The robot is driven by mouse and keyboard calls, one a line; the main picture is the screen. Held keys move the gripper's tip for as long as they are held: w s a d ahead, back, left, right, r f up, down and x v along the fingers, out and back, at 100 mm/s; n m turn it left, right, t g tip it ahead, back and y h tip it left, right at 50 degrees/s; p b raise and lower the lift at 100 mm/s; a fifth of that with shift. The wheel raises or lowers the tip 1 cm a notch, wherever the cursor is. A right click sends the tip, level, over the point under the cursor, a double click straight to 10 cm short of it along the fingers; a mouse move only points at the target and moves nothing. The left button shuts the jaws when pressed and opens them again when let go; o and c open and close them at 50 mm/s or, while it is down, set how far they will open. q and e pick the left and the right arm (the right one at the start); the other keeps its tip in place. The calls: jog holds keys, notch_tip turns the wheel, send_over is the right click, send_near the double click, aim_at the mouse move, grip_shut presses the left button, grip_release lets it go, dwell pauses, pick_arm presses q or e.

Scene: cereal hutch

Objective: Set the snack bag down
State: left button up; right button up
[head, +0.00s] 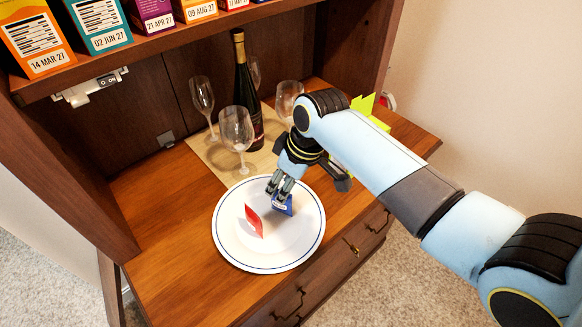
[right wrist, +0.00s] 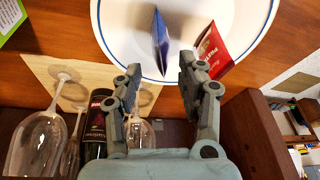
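A blue snack bag (head: 283,204) is upright on the white plate with the blue rim (head: 230,253). In the right wrist view the bag (right wrist: 161,42) shows edge-on between the lines of my right fingers, with a gap on both sides. My right gripper (head: 279,187) is open just above the plate at the bag; its fingertips (right wrist: 157,68) do not seem to touch it. A red snack bag (head: 254,221) is upright on the same plate, left of the blue one; it also shows in the right wrist view (right wrist: 210,50). My left gripper is not in view.
Behind the plate stand a dark bottle (head: 246,95) and several wine glasses (head: 237,130) on a tan mat (head: 208,152), close to my right gripper. A shelf with dated boxes (head: 97,25) hangs above. Bare wood (head: 160,230) lies left of the plate.

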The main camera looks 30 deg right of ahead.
jog(key=v, duration=1)
jog(key=shift+r, duration=0.35)
jog(key=shift+s+d, duration=0.15)
jog(key=shift+s, duration=0.05)
jog(key=s+d+r+m+t+h, duration=0.1)
jog(key=s+r+m, duration=0.15)
jog(key=s, duration=0.65)
jog(key=s+d+r+m+h, duration=0.2)
jog(key=s+r, duration=0.1)
jog(key=s, duration=0.5)
notch_tip(320, 180, down, 34)
jog(key=s+d+g+b, duration=0.2)
jog(key=b, duration=0.6)
jog(key=s+f+b, duration=0.4)
jog(key=s+f, duration=0.5)
jog(key=f, duration=0.3)
jog(key=s+d+f+b, duration=0.1)
jog(key=s+f+b, duration=0.3)
jog(key=s+f, duration=0.6)
notch_tip(320, 180, down, 3)
jog(key=shift+d+r+g, duration=0.1)
jog(key=shift+d+g, duration=0.15)
jog(key=shift+g, duration=0.15)
